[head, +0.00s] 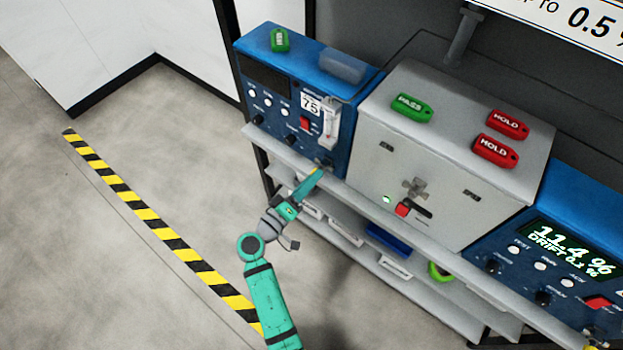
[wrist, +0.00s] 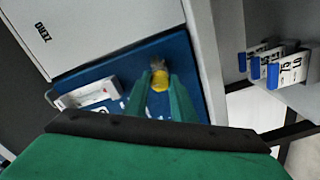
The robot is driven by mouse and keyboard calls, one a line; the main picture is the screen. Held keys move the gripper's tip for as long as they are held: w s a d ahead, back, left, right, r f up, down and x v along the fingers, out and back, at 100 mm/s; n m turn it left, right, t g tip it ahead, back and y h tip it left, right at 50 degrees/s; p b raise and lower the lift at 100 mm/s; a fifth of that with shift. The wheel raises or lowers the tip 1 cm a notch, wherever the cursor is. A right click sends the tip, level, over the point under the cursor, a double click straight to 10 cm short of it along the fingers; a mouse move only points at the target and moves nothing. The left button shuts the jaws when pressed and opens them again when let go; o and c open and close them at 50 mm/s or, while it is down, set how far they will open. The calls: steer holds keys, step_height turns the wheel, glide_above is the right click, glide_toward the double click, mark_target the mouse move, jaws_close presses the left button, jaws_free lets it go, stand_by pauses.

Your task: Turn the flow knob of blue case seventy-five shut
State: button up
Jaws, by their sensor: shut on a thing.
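Blue case seventy-five (head: 345,93) stands at the left end of the bench, with a white 75 label (head: 310,104) on its front. A clear flow tube (head: 330,122) is upright on its right side. The flow knob is low on the front, below the tube, and mostly hidden by my gripper in the head view. In the wrist view the flow knob (wrist: 160,80) is yellow and sits between my two green fingertips. My gripper (head: 319,172) is shut on it, reaching up from the lower left; it also shows in the wrist view (wrist: 160,92).
A grey case (head: 450,140) with a green PASS tag (head: 412,107) and red HOLD tags (head: 496,151) stands right beside it. Another blue case (head: 520,230) reads 11.4 %. The bench's front edge (head: 300,170) runs just below the knob. Numbered blue-edged cards (wrist: 288,68) sit on the lower shelf.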

steer(key=shift+d+m, duration=0.1)
steer(key=shift+m, duration=0.5)
steer(key=o, duration=1.1)
steer(key=shift+c, duration=0.2)
steer(key=v, duration=1.1)
